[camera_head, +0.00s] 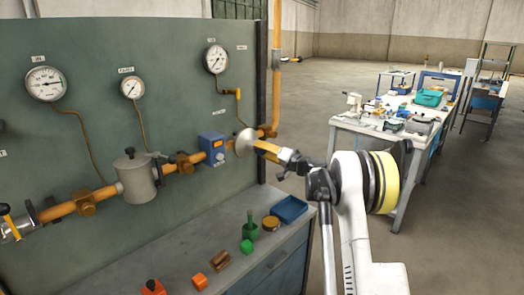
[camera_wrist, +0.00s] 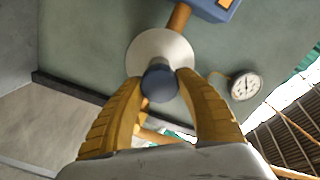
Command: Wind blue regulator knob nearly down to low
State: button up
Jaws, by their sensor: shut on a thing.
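The blue regulator knob (camera_wrist: 159,83) is a dark blue round cap in front of a pale disc (camera_wrist: 148,48) in the wrist view. The disc also shows in the head view (camera_head: 244,143), at the right end of the orange pipe beside a blue box (camera_head: 212,147). My gripper (camera_head: 263,149) reaches in from the right, its yellow fingers on either side of the knob and shut on it. The knob is hidden by the fingers in the head view. How far it is turned cannot be read.
Gauges (camera_head: 45,83) (camera_head: 132,87) (camera_head: 216,58) hang on the green panel (camera_head: 95,45). The bench (camera_head: 170,248) below holds a blue tray (camera_head: 289,208), a green bottle (camera_head: 250,228) and orange blocks (camera_head: 200,281). A cluttered table (camera_head: 350,123) stands at right; floor between is clear.

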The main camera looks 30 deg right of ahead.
jog(key=n, duration=0.5)
jog(key=shift+r+n, duration=0.1)
jog(key=shift+n, duration=0.2)
jog(key=n, duration=0.9)
jog(key=shift+a, duration=0.1)
jog(key=n, duration=0.4)
jog(key=shift+n, duration=0.4)
jog(key=o, duration=1.2)
